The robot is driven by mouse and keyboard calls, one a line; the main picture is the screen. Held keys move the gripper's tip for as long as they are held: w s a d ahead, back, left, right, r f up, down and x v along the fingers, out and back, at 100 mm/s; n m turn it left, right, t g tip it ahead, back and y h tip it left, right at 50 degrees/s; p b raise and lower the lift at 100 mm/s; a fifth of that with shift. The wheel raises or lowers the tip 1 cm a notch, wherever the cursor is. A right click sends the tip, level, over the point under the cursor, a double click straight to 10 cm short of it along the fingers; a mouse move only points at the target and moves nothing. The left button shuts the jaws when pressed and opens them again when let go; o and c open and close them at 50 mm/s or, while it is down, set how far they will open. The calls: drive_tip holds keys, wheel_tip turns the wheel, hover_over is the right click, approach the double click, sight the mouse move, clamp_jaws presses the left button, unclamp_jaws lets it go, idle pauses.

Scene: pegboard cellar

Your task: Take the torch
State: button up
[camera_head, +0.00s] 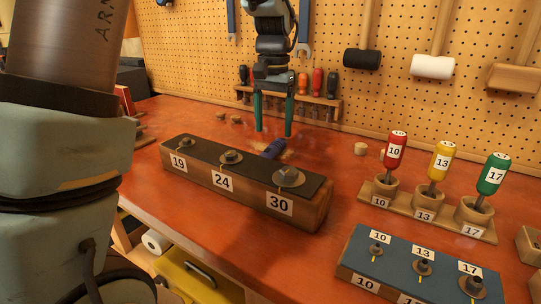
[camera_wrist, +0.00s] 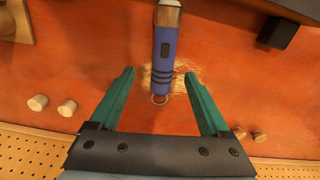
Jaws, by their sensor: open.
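The torch (camera_wrist: 165,48) is a blue cylinder with dark bands and a dark switch, lying on the red bench top. Its ringed tail end rests over a patch of shavings, and its other end runs toward the top edge of the wrist view. In the head view the torch (camera_head: 273,149) lies behind the long wooden block, which hides part of it. My gripper (camera_wrist: 160,74) is open and empty, with one green finger on each side of the torch in the wrist view. In the head view my gripper (camera_head: 273,133) points down behind the torch, apparently above the bench.
The wooden block (camera_head: 315,212) with nuts marked 19, 24 and 30 stands in front. Nut drivers (camera_head: 394,152) in a stand and a blue-topped block (camera_head: 358,263) are at right. Small wooden pegs (camera_head: 361,149) stand near the pegboard (camera_head: 400,95) and driver rack (camera_head: 330,101).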

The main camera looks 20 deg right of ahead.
sight(269, 149)
drive_tip(key=shift+s+a+f+p, duration=0.1)
drive_tip(key=shift+a+f+p, duration=0.1)
drive_tip(key=shift+f, duration=0.9)
drive_tip(key=shift+a+f+p, duration=0.15)
drive_tip(key=shift+f+p, duration=0.05)
drive_tip(key=shift+f, duration=0.9)
drive_tip(key=shift+s+a+f+p, duration=0.1)
drive_tip(key=shift+a+f+p, duration=0.1)
drive_tip(key=shift+f, duration=0.9)
clamp_jaws()
